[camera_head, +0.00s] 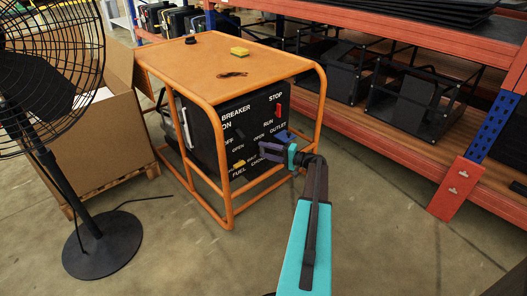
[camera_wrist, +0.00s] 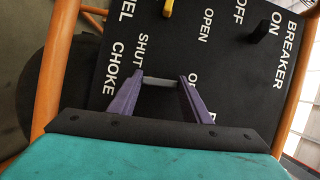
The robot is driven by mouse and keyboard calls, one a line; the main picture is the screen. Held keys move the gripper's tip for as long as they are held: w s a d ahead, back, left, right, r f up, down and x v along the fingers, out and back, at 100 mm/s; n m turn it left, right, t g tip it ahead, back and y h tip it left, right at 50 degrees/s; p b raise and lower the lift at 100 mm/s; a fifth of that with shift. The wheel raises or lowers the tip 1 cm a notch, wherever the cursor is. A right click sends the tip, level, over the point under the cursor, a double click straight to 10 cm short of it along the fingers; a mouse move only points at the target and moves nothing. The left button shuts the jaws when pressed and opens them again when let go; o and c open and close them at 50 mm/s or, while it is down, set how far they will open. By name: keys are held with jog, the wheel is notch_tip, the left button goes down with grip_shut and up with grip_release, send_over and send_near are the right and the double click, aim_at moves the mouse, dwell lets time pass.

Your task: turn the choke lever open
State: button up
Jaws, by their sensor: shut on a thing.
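The generator's black panel (camera_head: 250,118) faces front right in an orange tube frame. My gripper (camera_head: 272,151) is at the panel's lower right in the head view and hides the choke lever there. In the wrist view, the grey choke lever (camera_wrist: 160,82) lies crosswise between my purple fingertips, which are shut on it. The CHOKE and SHUT labels are to its left. An OPEN label at its right is partly covered by my finger. I cannot tell the lever's exact angle.
The yellow fuel lever (camera_wrist: 168,8) and black breaker switch (camera_wrist: 258,28) are near my fingers in the wrist view. A red switch (camera_head: 279,110) is above my gripper. Orange frame bars (camera_head: 226,160) border the panel. A fan (camera_head: 92,240) and shelf (camera_head: 430,150) flank the generator.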

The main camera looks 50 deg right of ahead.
jog(key=shift+d+m+t, duration=0.35)
jog(key=shift+m+t, duration=0.05)
jog(key=shift+m, duration=0.3)
jog(key=o, duration=1)
jog(key=shift+o, duration=0.2)
jog(key=shift+a, duration=0.1)
jog(key=shift+s, duration=0.1)
jog(key=p+v, duration=0.2)
jog(key=v, duration=1.1)
jog(key=shift+s+p, duration=0.25)
jog(key=shift+p, duration=0.15)
